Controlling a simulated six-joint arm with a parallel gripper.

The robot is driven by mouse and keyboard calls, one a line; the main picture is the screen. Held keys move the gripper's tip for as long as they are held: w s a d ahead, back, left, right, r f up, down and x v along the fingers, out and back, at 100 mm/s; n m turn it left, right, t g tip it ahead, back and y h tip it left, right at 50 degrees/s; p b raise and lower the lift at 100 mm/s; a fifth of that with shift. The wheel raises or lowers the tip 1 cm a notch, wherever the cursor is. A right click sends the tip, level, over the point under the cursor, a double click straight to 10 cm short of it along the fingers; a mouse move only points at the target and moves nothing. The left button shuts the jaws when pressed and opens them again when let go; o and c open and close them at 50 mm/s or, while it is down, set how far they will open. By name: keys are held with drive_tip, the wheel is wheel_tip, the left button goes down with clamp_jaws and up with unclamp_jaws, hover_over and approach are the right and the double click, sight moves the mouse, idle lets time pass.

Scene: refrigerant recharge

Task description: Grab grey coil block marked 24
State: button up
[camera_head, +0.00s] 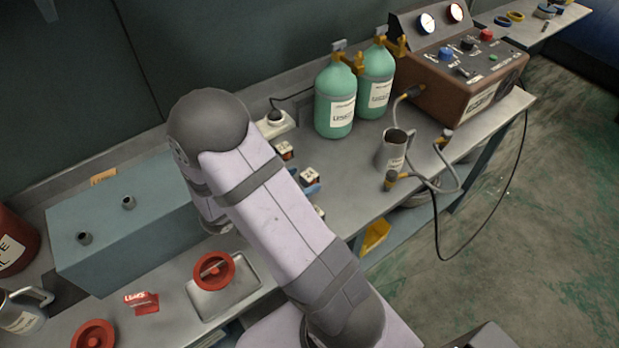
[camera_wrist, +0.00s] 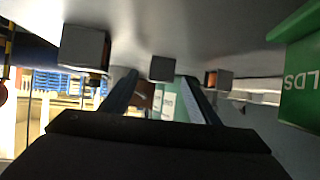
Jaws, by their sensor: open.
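Several small grey blocks with pale marked faces stand on the bench. In the head view one block (camera_head: 284,150) is near the white socket strip, a second block (camera_head: 309,176) is nearer, and a third (camera_head: 319,211) is partly behind my arm. The marks are too small to read, so I cannot tell which is 24. In the wrist view, one grey block (camera_wrist: 162,68) lies between the lines of my open gripper's fingers (camera_wrist: 158,80), ahead of the tips. Another block (camera_wrist: 84,47) is at left and one (camera_wrist: 218,79) at right. My gripper is mostly hidden in the head view.
Two green gas bottles (camera_head: 335,100) and a metal mug (camera_head: 393,149) stand to the right of the blocks. A brown gauge unit (camera_head: 460,65) with hoses is at the right. A blue-grey box (camera_head: 130,225) fills the left. A green lettered object (camera_wrist: 302,85) is close at right.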

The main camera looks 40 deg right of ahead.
sight(304, 179)
drive_tip(key=shift+x, duration=2.3)
drive_tip(key=shift+r, duration=0.1)
drive_tip(key=shift+c, duration=0.2)
drive_tip(key=c, duration=1.2)
